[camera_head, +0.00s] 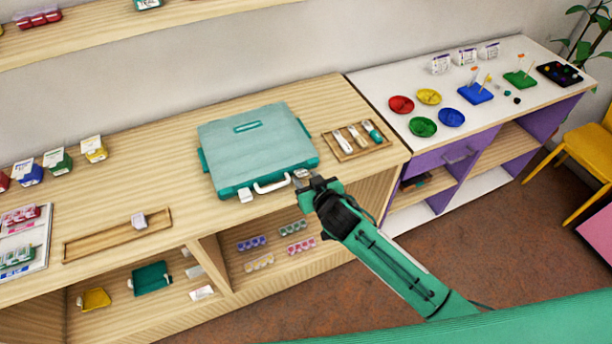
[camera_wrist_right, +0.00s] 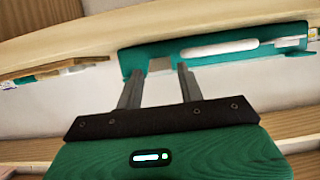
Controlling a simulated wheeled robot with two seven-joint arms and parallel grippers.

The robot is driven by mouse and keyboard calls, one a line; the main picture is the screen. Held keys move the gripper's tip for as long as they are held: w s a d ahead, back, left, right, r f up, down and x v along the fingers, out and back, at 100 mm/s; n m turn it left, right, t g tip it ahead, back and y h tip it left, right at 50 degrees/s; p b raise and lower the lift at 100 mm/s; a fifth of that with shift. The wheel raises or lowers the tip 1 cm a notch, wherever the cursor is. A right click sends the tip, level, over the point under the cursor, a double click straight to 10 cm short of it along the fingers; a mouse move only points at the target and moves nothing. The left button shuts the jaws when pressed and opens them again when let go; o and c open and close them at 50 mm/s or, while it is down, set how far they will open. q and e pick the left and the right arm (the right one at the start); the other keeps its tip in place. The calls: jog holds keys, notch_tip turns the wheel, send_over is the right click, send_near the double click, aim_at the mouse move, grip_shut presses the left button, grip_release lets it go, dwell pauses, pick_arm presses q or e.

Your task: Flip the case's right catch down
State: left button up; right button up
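The closed teal case (camera_head: 255,150) lies flat on the wooden bench, with its white handle (camera_head: 272,186) at the front edge. The left catch (camera_head: 246,195) is a pale tab at the front left. My right gripper (camera_head: 306,184) is at the case's front right corner and largely covers the right catch there. In the right wrist view the gripper (camera_wrist_right: 160,72) is open, its two fingers apart. The pale right catch (camera_wrist_right: 160,65) shows between the fingertips; I cannot tell whether they touch it. The handle (camera_wrist_right: 220,48) also shows there. My left gripper is not in view.
A wooden tray (camera_head: 343,152) with several tools lies close to the case's right side. A long shallow tray (camera_head: 85,243) lies at the front left. A white table (camera_head: 400,75) with coloured dishes stands to the right. Bench top behind the case is clear.

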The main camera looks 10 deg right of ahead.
jog(key=shift+w+a+f, duration=0.15)
jog(key=shift+w+f, duration=0.05)
jog(key=shift+w, duration=0.4)
jog(key=shift+c, duration=0.5)
